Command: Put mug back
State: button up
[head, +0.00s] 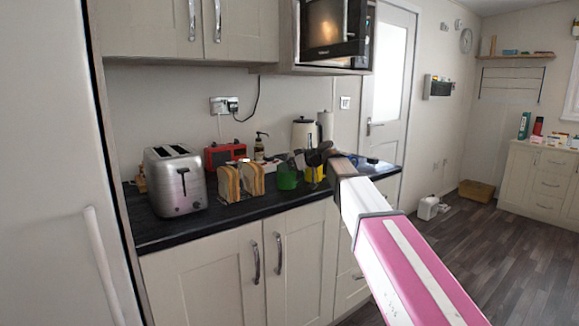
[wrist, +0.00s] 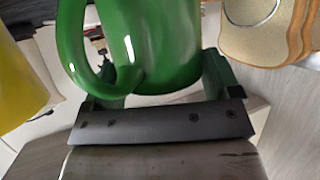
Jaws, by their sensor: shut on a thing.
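A green mug (wrist: 150,45) fills the upper middle of the wrist view, with its handle on the left. My gripper (wrist: 155,90) is shut on the mug, one finger on each side of it. In the head view the green mug (head: 287,179) shows at the counter's front edge, between the toast rack and a yellow thing. My gripper in the head view is mostly hidden among the dark parts at the arm's end. I cannot tell whether the mug touches the counter.
Toast in a rack (head: 240,183) stands left of the mug, with a steel toaster (head: 175,180) further left. A yellow object (head: 314,173) is close on the right. A red radio (head: 225,154), a soap bottle (head: 259,147) and a white kettle (head: 304,133) stand behind.

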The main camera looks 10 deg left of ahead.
jog(key=o, duration=1.6)
jog(key=shift+f, duration=0.1)
jog(key=shift+c, duration=0.2)
jog(key=v, duration=1.2)
jog(key=shift+r, duration=0.25)
jog(key=s+d+f+m+h, duration=0.2)
jog(key=d+f, duration=0.3)
jog(key=f, duration=0.4)
jog(key=s+d+f+m+h, duration=0.1)
jog(key=d+f+m+h, duration=0.15)
jog(key=d+f, duration=0.45)
jog(key=s+d+f+m+h, duration=0.2)
jog(key=d+f+m, duration=0.1)
jog(key=f, duration=0.9)
jog(key=s+d+f+m+g+h, duration=0.4)
jog(key=s+d+f+m+h, duration=0.2)
jog(key=s+d+f, duration=1)
notch_tip(320, 180, down, 4)
jog(key=shift+d+f+m, duration=0.1)
jog(key=shift+d+m, duration=0.35)
jog(key=shift+d, duration=0.75)
